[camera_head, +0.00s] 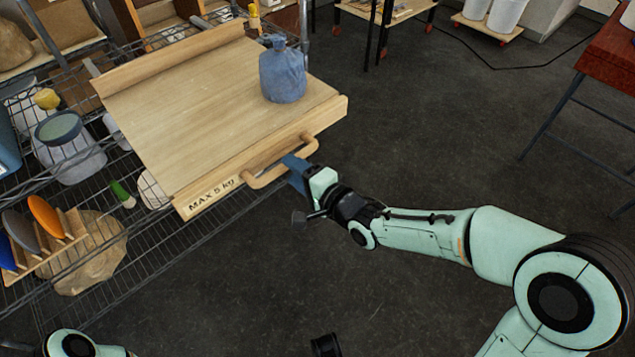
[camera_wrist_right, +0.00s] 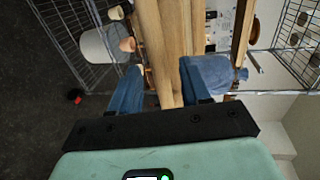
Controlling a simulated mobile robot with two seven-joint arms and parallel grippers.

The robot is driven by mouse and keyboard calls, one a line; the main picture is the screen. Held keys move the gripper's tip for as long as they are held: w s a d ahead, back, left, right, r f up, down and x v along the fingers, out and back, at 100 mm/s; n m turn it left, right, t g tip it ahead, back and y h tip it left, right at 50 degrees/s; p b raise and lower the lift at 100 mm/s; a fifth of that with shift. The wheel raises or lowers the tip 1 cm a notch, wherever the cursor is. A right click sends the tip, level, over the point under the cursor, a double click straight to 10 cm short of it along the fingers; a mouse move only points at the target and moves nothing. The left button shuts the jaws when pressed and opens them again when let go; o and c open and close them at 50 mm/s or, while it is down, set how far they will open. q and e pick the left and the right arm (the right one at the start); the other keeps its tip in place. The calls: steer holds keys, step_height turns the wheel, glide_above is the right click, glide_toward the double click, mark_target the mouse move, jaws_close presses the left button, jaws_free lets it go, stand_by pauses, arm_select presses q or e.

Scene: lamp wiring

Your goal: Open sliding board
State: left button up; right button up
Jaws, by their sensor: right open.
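The sliding board (camera_head: 215,100) is a pale wooden shelf board marked "MAX 5 kg" on its front edge. It juts out of a wire rack at the left of the head view. A wooden bar handle (camera_head: 280,165) is fixed to its front edge. My right gripper (camera_head: 296,172) is at the right half of the handle, its blue fingers open. In the right wrist view, the open fingers (camera_wrist_right: 160,90) stand on either side of light wood (camera_wrist_right: 170,50); whether they touch it I cannot tell. My left gripper does not show.
The dark floor (camera_head: 430,120) in front is clear. A red-brown table (camera_head: 610,55) stands at the right.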

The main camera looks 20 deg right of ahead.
arm_select(q)
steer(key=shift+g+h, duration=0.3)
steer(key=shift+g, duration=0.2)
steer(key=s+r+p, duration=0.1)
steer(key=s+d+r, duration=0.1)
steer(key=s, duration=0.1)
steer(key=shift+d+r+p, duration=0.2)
steer(key=shift+p, duration=0.15)
arm_select(e)
steer(key=v, duration=0.8)
steer(key=shift+s, duration=0.2)
